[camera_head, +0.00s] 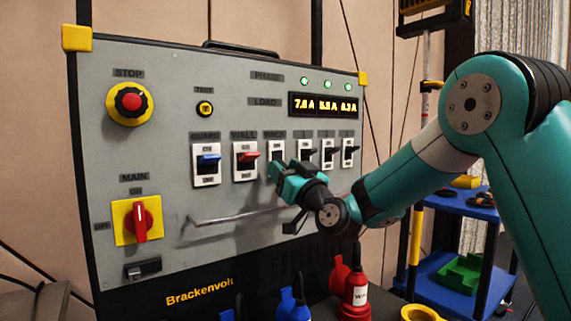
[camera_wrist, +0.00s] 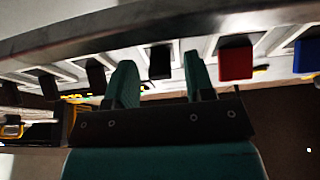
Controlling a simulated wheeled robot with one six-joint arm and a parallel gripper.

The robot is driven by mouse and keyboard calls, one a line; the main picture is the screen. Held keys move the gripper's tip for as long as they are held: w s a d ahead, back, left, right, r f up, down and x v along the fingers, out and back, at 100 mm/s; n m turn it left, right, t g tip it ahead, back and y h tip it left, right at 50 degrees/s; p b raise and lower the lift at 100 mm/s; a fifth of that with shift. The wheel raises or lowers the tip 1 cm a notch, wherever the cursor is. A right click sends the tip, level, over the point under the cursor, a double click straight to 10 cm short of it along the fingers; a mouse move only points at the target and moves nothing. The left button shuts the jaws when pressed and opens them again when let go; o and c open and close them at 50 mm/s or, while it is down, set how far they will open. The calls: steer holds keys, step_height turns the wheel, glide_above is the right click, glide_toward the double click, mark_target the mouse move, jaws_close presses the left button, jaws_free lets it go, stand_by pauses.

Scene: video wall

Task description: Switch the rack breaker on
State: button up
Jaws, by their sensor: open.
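The rack breaker (camera_head: 277,149) is the third switch in the row on the grey panel, under the RACK label. Its white plate shows in the head view, but my gripper (camera_head: 277,171) partly covers its lower part, and I cannot tell its lever position there. In the wrist view, a black lever (camera_wrist: 160,62) beside the red one lies between and beyond the two open fingers of my gripper (camera_wrist: 161,82). The fingers are empty, and I see no clear contact with the lever.
The red WALL breaker (camera_head: 247,157) and a blue-lever breaker (camera_head: 208,160) are left of it; black-lever breakers (camera_head: 328,153) are right. A metal rail (camera_head: 235,214) crosses below. A red emergency stop (camera_head: 130,103) and a red main switch (camera_head: 140,222) are farther left.

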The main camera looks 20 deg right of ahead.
jaws_close()
